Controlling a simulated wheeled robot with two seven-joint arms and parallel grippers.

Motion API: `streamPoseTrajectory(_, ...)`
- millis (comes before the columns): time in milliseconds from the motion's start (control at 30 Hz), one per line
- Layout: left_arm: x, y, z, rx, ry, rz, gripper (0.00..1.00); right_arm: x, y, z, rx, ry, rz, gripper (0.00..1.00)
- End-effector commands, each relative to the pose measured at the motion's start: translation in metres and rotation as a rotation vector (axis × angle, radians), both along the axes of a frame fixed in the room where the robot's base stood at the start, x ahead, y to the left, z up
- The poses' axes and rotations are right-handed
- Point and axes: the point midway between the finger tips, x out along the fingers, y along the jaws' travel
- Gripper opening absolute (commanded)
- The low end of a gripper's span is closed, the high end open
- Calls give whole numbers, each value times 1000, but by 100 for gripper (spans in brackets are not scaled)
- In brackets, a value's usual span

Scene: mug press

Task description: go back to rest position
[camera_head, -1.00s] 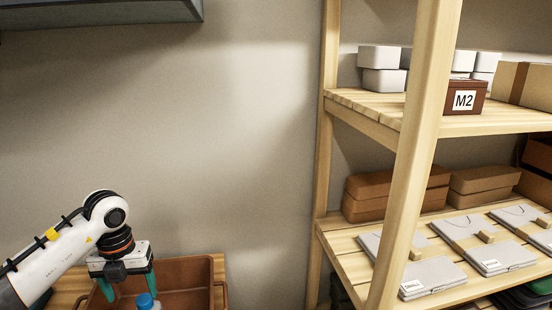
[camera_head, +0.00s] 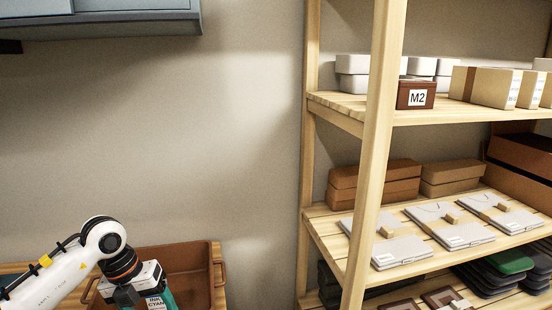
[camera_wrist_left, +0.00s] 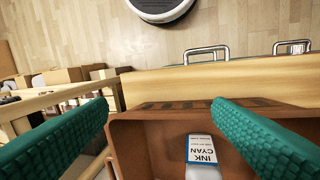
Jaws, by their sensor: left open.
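My left gripper (camera_head: 152,299) is at the bottom left of the head view, over a brown bin, its lower part cut off by the picture edge. In the left wrist view its two teal fingers (camera_wrist_left: 160,112) stand wide apart with nothing gripped. A container with a white and blue label reading "INK CYAN" (camera_wrist_left: 201,150) shows between and beyond the fingers, in the brown bin (camera_wrist_left: 150,130). The label also shows beside the gripper in the head view (camera_head: 155,303). Whether a finger touches the container cannot be told. My right gripper is not in view.
The brown bin (camera_head: 190,262) stands on a wooden surface by the wall. A grey cabinet (camera_head: 110,20) hangs upper left. The wall between is clear.

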Motion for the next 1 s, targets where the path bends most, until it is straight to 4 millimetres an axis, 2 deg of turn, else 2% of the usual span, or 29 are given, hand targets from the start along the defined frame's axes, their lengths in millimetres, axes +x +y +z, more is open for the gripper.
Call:
streamPoseTrajectory(167, -6, -55, -8, -213, -46, -78, 74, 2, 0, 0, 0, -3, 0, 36)
streamPoseTrajectory(333, -18, -122, -2, -509, -106, -131, 74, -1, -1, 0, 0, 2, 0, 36)
streamPoseTrajectory(433, -30, -167, 15, -763, -154, -130, 74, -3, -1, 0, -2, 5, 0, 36)
streamPoseTrajectory(500, -38, -195, 36, -971, -191, -91, 74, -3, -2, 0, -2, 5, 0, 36)
streamPoseTrajectory(600, -43, -216, 70, -1255, -244, 27, 74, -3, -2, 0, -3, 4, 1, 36)
streamPoseTrajectory(700, -39, -216, 100, -1504, -292, 215, 74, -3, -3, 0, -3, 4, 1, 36)
streamPoseTrajectory(800, -30, -197, 116, -1700, -328, 468, 74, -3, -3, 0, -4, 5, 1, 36)
streamPoseTrajectory(900, -19, -166, 114, -1828, -349, 776, 74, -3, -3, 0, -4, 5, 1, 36)
streamPoseTrajectory(1000, -12, -129, 92, -1876, -350, 1126, 74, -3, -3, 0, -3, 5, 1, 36)
